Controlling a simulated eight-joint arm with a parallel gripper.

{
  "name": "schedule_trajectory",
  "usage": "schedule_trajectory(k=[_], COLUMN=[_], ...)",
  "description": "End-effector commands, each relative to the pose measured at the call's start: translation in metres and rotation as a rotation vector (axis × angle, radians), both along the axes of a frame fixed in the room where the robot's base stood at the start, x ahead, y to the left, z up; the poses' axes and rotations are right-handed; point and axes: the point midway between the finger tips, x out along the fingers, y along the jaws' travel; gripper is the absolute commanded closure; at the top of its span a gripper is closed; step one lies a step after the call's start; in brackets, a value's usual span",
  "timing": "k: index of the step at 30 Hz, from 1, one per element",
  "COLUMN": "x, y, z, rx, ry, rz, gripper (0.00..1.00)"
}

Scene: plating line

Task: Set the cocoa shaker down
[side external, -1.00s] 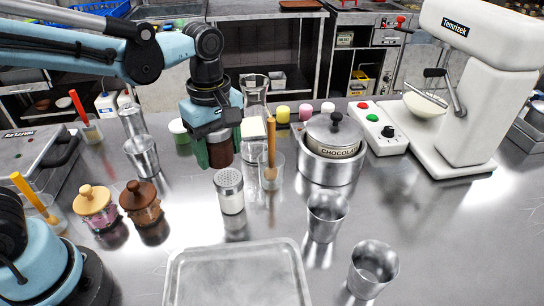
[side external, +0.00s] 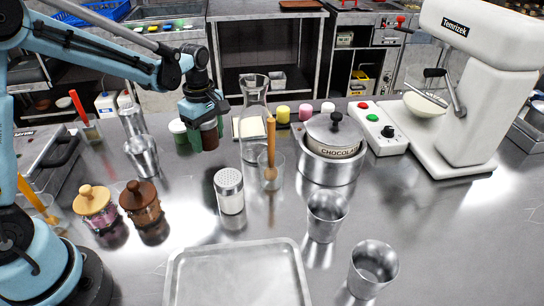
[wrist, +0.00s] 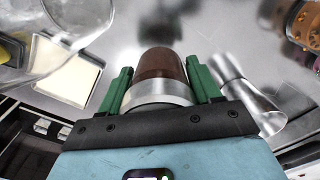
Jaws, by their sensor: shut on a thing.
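The cocoa shaker (side external: 209,136) is dark brown with a silver band or lid. My gripper (side external: 203,136), with green fingers, is shut on it at the back left of the steel counter. In the wrist view the shaker (wrist: 162,65) sits between the two fingers of my gripper (wrist: 161,85), its silver end toward the palm. The fingers and wrist hide part of it in the side view. I cannot tell whether its base touches the counter.
A tray (side external: 238,278) lies nearest the camera. Counter between is partly clear.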

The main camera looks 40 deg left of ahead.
Motion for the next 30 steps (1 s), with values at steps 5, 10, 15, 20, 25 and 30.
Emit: schedule_trajectory(k=[5, 10, 15, 20, 25, 30], x=[0.002, 0.002, 0.001, 0.001, 0.001, 0.001], y=[0.004, 0.003, 0.003, 0.003, 0.003, 0.003], z=[-0.013, -0.036, -0.043, -0.042, -0.046, -0.045], rx=[0.0, 0.0, 0.0, 0.0, 0.0, 0.0], ry=[0.0, 0.0, 0.0, 0.0, 0.0, 0.0], rz=[0.0, 0.0, 0.0, 0.0, 0.0, 0.0], gripper=[0.73, 0.73, 0.73, 0.73, 0.36, 0.12])
